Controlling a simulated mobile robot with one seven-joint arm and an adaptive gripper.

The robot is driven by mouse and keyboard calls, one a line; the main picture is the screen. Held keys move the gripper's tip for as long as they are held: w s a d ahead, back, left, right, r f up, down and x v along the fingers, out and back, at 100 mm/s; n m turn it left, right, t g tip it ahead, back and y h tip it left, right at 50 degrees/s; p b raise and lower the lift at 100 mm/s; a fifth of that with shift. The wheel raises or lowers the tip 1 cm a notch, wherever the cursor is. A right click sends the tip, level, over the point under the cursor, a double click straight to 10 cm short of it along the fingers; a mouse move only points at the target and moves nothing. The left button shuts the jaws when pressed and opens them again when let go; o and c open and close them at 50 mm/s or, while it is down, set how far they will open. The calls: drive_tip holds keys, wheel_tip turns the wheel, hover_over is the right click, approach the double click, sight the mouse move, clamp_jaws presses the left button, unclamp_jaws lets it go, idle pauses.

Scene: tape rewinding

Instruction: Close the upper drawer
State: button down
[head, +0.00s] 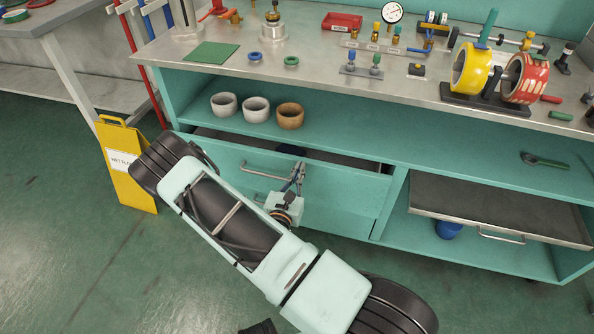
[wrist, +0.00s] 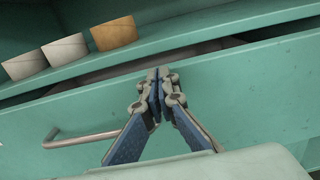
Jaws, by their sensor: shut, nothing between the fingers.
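The upper drawer (head: 345,187) of the teal bench stands partly open, with its dark inside showing as a strip behind the front panel. Its front panel (wrist: 250,95) fills much of the wrist view. The drawer's bar handle (head: 266,172) is left of my gripper; it also shows in the wrist view (wrist: 80,138). My gripper (head: 300,165) is shut and empty, with its fingertips at the drawer front near its upper edge, right of the handle. I cannot tell whether the tips touch the panel. In the wrist view the fingertips (wrist: 158,75) meet near the panel's top edge.
Several cups, including a brown one (head: 290,115), stand on the shelf above the drawer. A tray-like panel with a handle (head: 500,210) juts out at the right. A yellow floor sign (head: 128,170) stands left of the bench. The floor in front is open.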

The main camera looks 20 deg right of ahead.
sight(303, 158)
drive_tip(key=shift+p+x, duration=0.4)
drive_tip(key=shift+x, duration=2.15)
drive_tip(key=shift+r, duration=0.1)
